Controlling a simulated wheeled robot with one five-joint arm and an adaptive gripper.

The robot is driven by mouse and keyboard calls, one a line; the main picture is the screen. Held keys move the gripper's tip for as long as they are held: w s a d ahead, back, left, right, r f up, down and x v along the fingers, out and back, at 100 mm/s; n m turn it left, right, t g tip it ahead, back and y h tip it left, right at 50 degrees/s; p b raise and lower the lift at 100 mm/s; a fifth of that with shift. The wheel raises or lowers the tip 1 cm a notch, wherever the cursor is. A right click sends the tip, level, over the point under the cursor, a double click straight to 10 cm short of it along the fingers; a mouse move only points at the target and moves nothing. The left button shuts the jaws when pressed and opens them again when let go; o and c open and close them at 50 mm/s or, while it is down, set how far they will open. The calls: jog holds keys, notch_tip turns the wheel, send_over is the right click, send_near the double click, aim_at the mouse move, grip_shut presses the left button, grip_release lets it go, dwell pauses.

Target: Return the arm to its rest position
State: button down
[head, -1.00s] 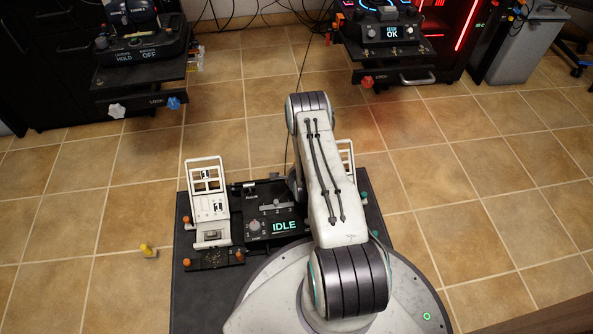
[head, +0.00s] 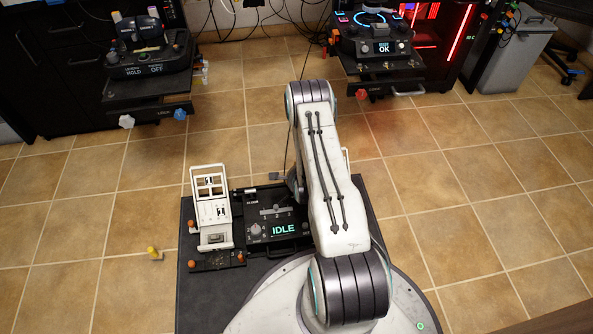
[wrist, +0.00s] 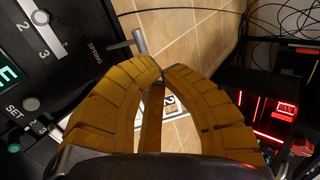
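My arm (head: 335,190) reaches forward from the round base over the dark platform in the head view. Its grey far joint (head: 312,100) points toward the back of the room, and the links beyond it are mostly hidden. My gripper does not show clearly in the head view. In the wrist view, the two ribbed yellow fingers of my gripper (wrist: 161,72) meet at the tips. No held object shows between them. A black control panel with a lit IDLE display (head: 283,229) lies left of the arm; part of it shows at the left of the wrist view.
A white hinged frame (head: 213,205) stands left of the panel. Dark consoles stand back left (head: 150,60) and back right (head: 372,42). A small yellow piece (head: 154,252) lies on the floor left of the platform. Open tiled floor (head: 480,180) spreads to the right.

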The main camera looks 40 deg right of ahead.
jog(key=shift+s+a+r+p, duration=0.1)
jog(key=shift+s+r+p, duration=0.1)
jog(key=shift+r, duration=0.3)
jog(key=shift+s+a+r+p, duration=0.1)
jog(key=shift+s+r, duration=0.1)
jog(key=shift+r, duration=0.25)
